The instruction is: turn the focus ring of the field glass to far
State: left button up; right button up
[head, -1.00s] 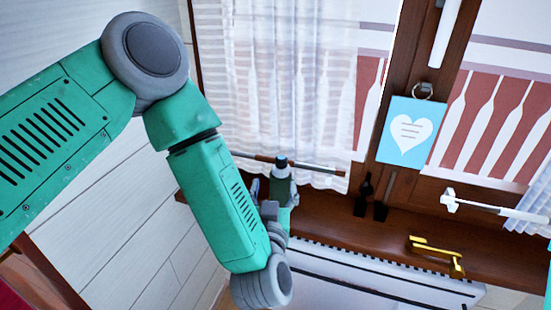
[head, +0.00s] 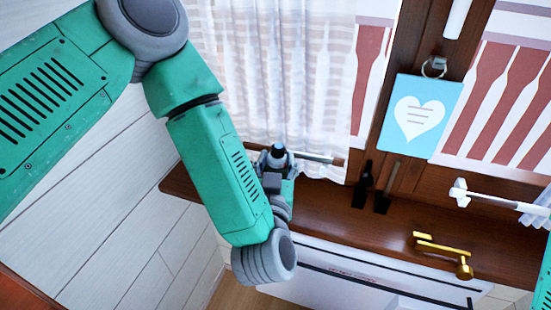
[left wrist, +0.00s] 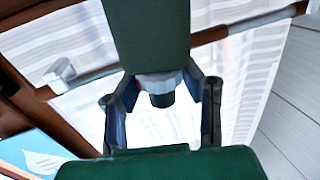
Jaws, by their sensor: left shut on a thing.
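Most of the body is hidden by my gripper and arm in the head view. I see no focus marks. My right gripper is out of view.
A sheer curtain (head: 290,80) hangs close behind. A blue heart card (head: 423,117) hangs at the right.

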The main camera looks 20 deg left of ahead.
aim_at(270, 165)
pick_arm(q)
jog(key=shift+a+f, duration=0.15)
jog(key=shift+a, duration=0.95)
jog(key=shift+c, duration=0.2)
jog(key=shift+s+a+n+y, duration=0.1)
jog(key=shift+a+n+y, duration=0.05)
jog(key=shift+n+y, duration=0.15)
jog(key=shift+d+y, duration=0.3)
jog(key=shift+d, duration=0.6)
jog(key=o, duration=1.2)
jog(key=shift+c, duration=0.2)
jog(key=shift+a, duration=0.65)
jog(key=shift+s+d, duration=0.3)
jog(key=shift+s, duration=0.1)
jog(key=v, duration=0.5)
jog(key=shift+s+d, duration=0.15)
jog(key=shift+s, duration=0.1)
jog(key=shift+s+a, duration=0.3)
jog(key=shift+s, duration=0.15)
